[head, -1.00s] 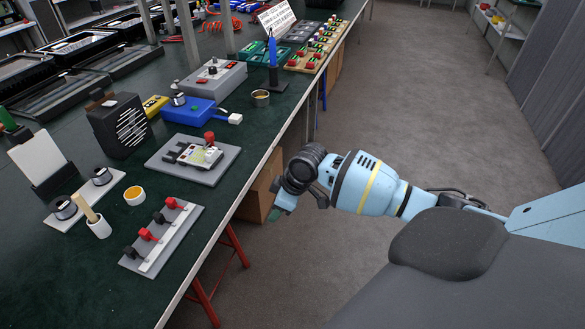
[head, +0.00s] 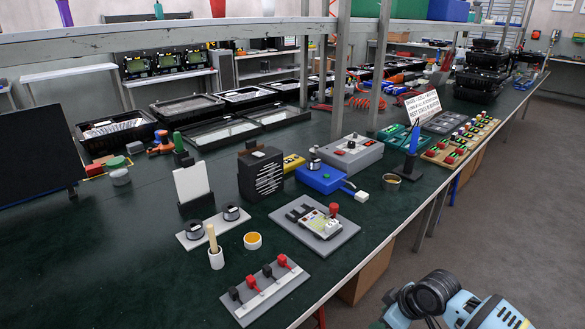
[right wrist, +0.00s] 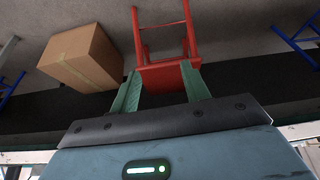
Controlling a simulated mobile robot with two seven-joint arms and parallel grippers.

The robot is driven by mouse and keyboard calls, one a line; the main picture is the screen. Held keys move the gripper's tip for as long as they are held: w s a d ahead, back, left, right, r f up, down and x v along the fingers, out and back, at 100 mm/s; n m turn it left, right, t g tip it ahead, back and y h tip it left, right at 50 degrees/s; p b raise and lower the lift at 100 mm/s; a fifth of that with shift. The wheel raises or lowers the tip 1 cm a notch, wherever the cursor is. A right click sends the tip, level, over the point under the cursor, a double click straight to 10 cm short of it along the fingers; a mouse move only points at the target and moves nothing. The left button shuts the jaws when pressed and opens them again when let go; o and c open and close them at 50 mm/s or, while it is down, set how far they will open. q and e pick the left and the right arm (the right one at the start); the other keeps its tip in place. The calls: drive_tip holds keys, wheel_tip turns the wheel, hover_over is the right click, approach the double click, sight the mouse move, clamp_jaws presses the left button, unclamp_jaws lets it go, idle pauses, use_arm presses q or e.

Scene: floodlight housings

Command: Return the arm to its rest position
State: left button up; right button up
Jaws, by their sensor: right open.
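My right arm (head: 435,298) shows at the bottom right of the head view, beside the bench's front edge and over the floor. Its gripper is mostly cut off by the bottom of that view. In the right wrist view my right gripper (right wrist: 161,72) has its two green fingers apart, with nothing between the tips. A red stool (right wrist: 168,75) shows beyond the fingers, apart from them as far as I can tell. My left gripper is in neither current view.
The dark green bench (head: 120,265) carries a fixture plate (head: 300,238), a rack with red and black clips (head: 262,296), a blue box (head: 322,178) and a grey control box (head: 352,158). A cardboard box (right wrist: 80,58) stands below. Floor at right (head: 500,220) is clear.

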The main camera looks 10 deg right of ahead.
drive_tip(key=s+a+f+m+t+y+p, duration=0.1)
drive_tip(key=s+a+f+p, duration=0.3)
drive_tip(key=s, duration=0.5)
drive_tip(key=s+a+f+m+t+p, duration=0.1)
drive_tip(key=s+a+p, duration=0.1)
drive_tip(key=s+a, duration=0.5)
use_arm(q)
drive_tip(key=w+r+t+p, duration=0.1)
drive_tip(key=w+r+p, duration=0.1)
drive_tip(key=w+r, duration=0.3)
drive_tip(key=w+r+t+p, duration=0.2)
drive_tip(key=w+r, duration=0.3)
drive_tip(key=r, duration=0.5)
drive_tip(key=shift+w+a+p, duration=0.15)
drive_tip(key=shift+w+p, duration=0.2)
drive_tip(key=shift+p, duration=0.4)
use_arm(e)
drive_tip(key=s+r+m+t+h, duration=0.1)
drive_tip(key=s+r, duration=0.2)
drive_tip(key=s, duration=0.7)
drive_tip(key=s+r+m+t, duration=0.1)
drive_tip(key=s+r, duration=0.3)
drive_tip(key=s, duration=0.5)
drive_tip(key=shift+s+d+r+m+t+h, duration=0.15)
drive_tip(key=shift+s+d+m+t+h, duration=0.15)
drive_tip(key=shift+s+m+h, duration=0.15)
use_arm(q)
drive_tip(key=shift+s+f, duration=0.1)
use_arm(e)
drive_tip(key=shift+a, duration=0.1)
